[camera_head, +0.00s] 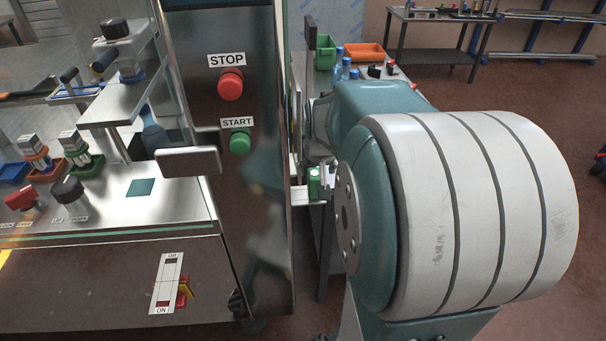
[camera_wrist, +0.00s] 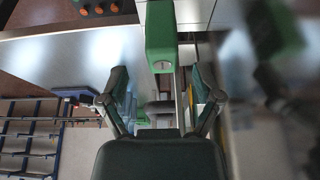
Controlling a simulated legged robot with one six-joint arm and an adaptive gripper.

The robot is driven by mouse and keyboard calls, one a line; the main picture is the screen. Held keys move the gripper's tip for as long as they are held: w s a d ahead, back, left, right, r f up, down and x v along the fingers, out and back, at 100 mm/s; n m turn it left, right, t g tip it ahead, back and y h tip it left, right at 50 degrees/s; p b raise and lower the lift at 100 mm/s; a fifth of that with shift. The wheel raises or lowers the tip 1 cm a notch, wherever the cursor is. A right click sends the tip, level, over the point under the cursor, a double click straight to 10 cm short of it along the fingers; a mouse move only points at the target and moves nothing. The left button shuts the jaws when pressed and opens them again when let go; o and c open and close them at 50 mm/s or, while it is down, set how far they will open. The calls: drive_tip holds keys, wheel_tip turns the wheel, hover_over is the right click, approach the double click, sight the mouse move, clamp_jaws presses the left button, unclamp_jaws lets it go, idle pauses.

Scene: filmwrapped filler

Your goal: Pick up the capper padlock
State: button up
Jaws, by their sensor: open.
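A green block-shaped body (camera_wrist: 161,40), which looks like the padlock, is at the upper middle of the wrist view, with a paler lower end. A small green piece (camera_head: 314,182) by the machine's right edge in the head view appears to be the same thing. My gripper (camera_wrist: 161,84) is open, its two dark fingers spread to either side and below the green body in the wrist view. Nothing is between the fingertips, and I cannot tell the depth gap. In the head view my arm mostly hides the gripper.
The machine's steel cabinet with the red STOP button (camera_head: 230,84) and green START button (camera_head: 240,143) stands left of my arm. A bench behind holds a green bin (camera_head: 325,53) and an orange bin (camera_head: 364,52). Floor is clear at right.

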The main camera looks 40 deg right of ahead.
sight(313, 175)
drive_tip(key=x, duration=0.5)
drive_tip(key=shift+a, duration=0.3)
drive_tip(key=shift+w+d+f, duration=0.1)
drive_tip(key=shift+w+f, duration=0.05)
drive_tip(key=shift+f, duration=0.15)
drive_tip(key=shift+d+f, duration=0.1)
drive_tip(key=shift+d, duration=0.1)
drive_tip(key=shift+a, duration=0.1)
clamp_jaws()
